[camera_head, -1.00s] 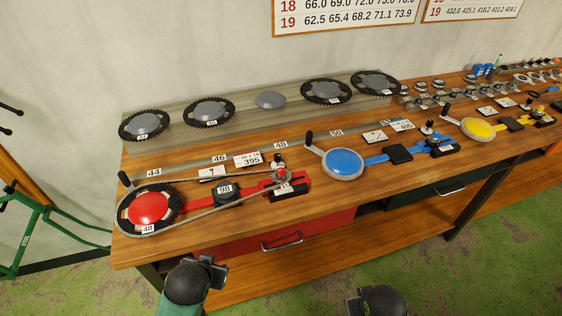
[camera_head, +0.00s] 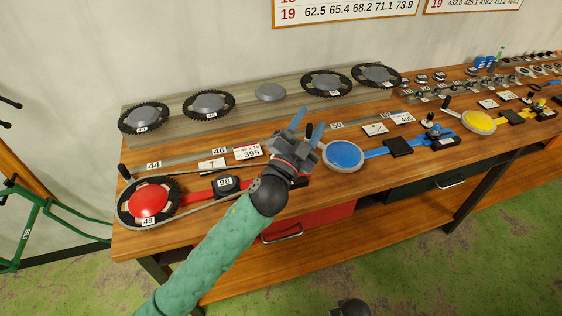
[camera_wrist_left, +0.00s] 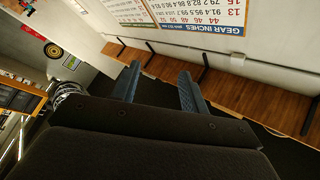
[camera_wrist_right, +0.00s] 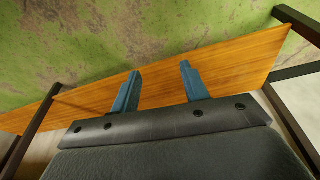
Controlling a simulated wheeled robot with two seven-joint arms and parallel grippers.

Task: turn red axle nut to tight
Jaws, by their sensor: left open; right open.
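The red axle nut does not show now; my left gripper and wrist cover the right end of the red holder, where the small sprocket stood. The red chainring disc (camera_head: 148,201), marked 48, lies on the bench at the left end of that holder. My left gripper (camera_head: 308,126) is open and empty, above the bench, fingers pointing up toward the wall. The left wrist view shows its two fingers (camera_wrist_left: 158,72) apart, with a gear-inches chart beyond. My right gripper (camera_wrist_right: 160,72) is open and empty, with a wooden board and green floor beyond its fingers.
The wooden bench (camera_head: 136,248) holds a black box marked 98 (camera_head: 226,185), a blue disc (camera_head: 344,155) and a yellow disc (camera_head: 479,122). Several chainrings lie on a grey board (camera_head: 170,106) at the back. A red drawer (camera_head: 325,219) sits below the bench top.

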